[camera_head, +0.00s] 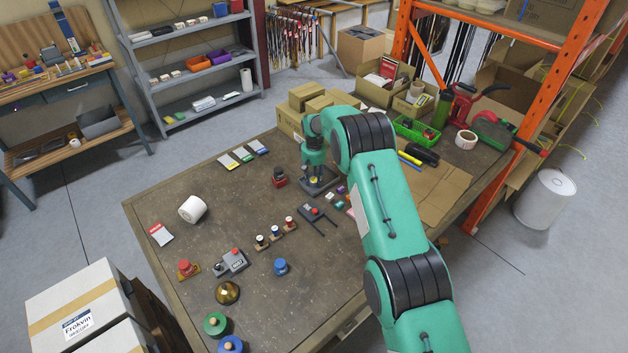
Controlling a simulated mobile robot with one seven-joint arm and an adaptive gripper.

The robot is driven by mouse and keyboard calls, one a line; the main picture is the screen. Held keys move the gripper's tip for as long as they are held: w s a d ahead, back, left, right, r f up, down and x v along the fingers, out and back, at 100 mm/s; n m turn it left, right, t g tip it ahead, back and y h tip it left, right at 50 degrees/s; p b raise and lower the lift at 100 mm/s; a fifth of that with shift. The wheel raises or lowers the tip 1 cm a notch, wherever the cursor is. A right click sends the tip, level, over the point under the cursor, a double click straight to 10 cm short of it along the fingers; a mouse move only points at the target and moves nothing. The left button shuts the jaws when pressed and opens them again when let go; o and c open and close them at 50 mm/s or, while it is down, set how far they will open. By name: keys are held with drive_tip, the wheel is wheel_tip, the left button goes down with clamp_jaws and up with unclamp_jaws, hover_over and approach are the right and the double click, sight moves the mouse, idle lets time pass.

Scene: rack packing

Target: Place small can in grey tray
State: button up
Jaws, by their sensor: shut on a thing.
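My gripper (315,172) points down at the table's middle, below my green arm. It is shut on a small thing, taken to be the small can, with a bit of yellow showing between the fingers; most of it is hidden. A dark grey tray-like piece (330,186) lies on the table right under the gripper. I cannot tell whether the held thing touches it.
Cardboard boxes (308,97) stand behind the gripper.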

sight(314, 179)
drive_tip(key=shift+f, duration=0.2)
drive_tip(key=o, duration=0.9)
drive_tip(key=shift+r, duration=0.2)
wheel_tip(314, 179, up, 12)
drive_tip(key=shift+p, duration=0.55)
